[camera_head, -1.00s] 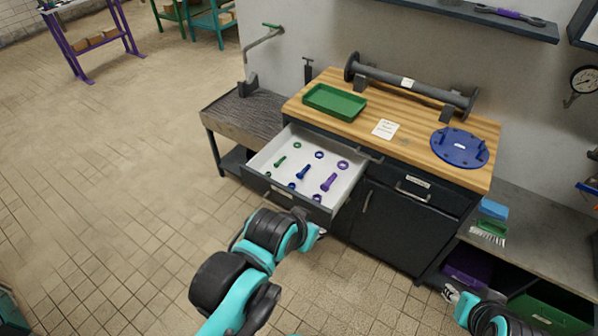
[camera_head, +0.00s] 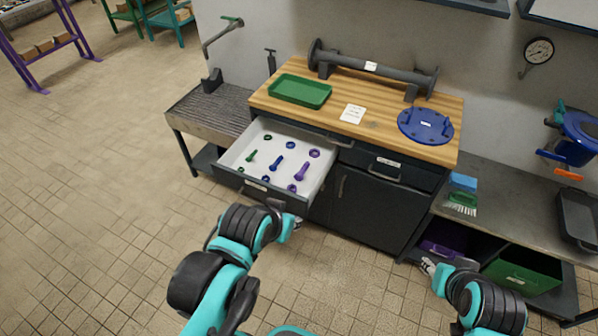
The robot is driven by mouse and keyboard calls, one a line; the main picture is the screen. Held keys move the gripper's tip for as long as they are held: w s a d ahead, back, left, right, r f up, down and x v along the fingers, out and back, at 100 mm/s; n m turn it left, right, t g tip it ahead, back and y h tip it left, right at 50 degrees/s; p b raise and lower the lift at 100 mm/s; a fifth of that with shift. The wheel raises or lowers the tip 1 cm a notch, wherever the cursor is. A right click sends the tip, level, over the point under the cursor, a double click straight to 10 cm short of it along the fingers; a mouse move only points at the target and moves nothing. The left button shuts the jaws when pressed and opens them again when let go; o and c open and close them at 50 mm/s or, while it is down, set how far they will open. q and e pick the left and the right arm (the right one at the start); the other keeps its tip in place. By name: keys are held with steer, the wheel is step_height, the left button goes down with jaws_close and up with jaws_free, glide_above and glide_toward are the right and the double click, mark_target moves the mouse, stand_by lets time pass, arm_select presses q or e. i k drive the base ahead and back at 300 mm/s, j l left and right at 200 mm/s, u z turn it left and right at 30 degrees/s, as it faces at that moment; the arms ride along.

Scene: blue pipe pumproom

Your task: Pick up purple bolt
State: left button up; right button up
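The purple bolt (camera_head: 302,171) lies in the right part of an open white-lined drawer (camera_head: 238,153). A blue bolt (camera_head: 277,164) and a green bolt (camera_head: 251,156) lie to its left. Several nuts or rings lie around them, including a purple one (camera_head: 314,153). My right gripper (camera_head: 428,265) is low at the right, in front of the lower shelf. Both are apart from the bolts. Finger opening is too small to tell for either.
The drawer juts from a dark cabinet (camera_head: 375,208) with a wooden top. On top are a green tray (camera_head: 300,91), a paper note (camera_head: 352,114), a blue flange (camera_head: 425,126) and a grey pipe (camera_head: 372,73). A side bench (camera_head: 520,205) holds a brush (camera_head: 462,201). Floor in front is clear.

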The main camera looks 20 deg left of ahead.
mark_target(298, 177)
steer(key=i+j+z, duration=0.4)
steer(key=j, duration=0.15)
steer(key=i+j+z, duration=0.2)
steer(key=j, duration=0.15)
